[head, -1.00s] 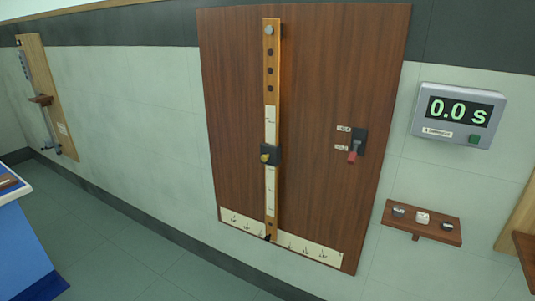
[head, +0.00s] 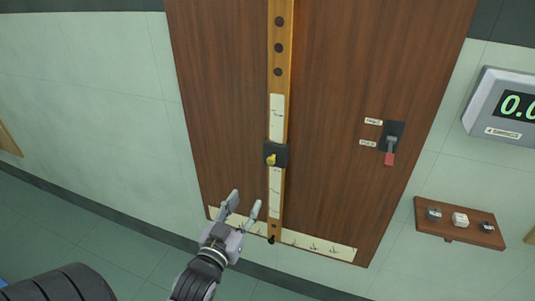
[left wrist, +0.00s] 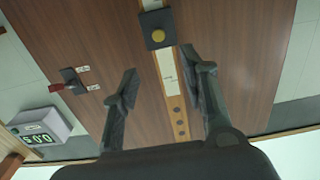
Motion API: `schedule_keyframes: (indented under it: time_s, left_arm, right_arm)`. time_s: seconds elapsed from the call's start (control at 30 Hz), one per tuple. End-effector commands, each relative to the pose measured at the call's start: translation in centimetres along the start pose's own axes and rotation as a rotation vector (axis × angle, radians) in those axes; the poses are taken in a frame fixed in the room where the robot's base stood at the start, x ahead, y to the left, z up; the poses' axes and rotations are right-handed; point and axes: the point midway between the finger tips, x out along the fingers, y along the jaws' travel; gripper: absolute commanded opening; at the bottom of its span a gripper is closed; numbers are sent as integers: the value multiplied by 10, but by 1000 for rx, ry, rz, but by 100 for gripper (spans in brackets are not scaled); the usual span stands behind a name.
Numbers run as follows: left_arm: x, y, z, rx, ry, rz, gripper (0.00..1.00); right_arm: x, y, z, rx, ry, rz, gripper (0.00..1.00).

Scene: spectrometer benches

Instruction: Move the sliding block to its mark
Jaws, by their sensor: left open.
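The sliding block (head: 276,154) is a dark square piece with a yellow knob, set on a vertical wooden rail (head: 281,57) with a pale scale strip (head: 277,117). It sits around the lower half of the strip. In the left wrist view the block (left wrist: 157,30) and its knob appear at the top, beyond the fingertips. My left gripper (head: 243,204) is open and empty, below and left of the block and apart from it. Its spread fingers (left wrist: 167,72) also show in the left wrist view. I cannot tell which marking is the block's mark. My right gripper is not in view.
The rail is on a brown wooden panel (head: 222,90) on the wall. A red-handled lever (head: 390,150) is right of the rail. A small shelf (head: 459,222) with several small pieces and a digital display (head: 510,105) are farther right. A marked pale strip (head: 318,245) runs along the panel's bottom.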

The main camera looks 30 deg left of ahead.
Motion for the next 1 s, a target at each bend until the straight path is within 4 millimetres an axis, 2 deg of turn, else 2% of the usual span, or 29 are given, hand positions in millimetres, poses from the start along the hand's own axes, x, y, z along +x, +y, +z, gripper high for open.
schedule_keyframes:
  time_s: [0.17, 0.43, 0.8, 1.0]
  left_arm:
    - [15, 0, -5, -1, 8, -1, 40]
    - [70, 0, -6, -1, 8, -1, 40]
    - [146, 0, -6, 0, 6, -1, 40]
    - [168, 0, -4, 1, 4, -1, 40]
  right_arm:
    - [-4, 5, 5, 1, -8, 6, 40]
    - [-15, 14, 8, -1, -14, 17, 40]
    - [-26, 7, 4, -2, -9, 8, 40]
    - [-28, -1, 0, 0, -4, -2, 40]
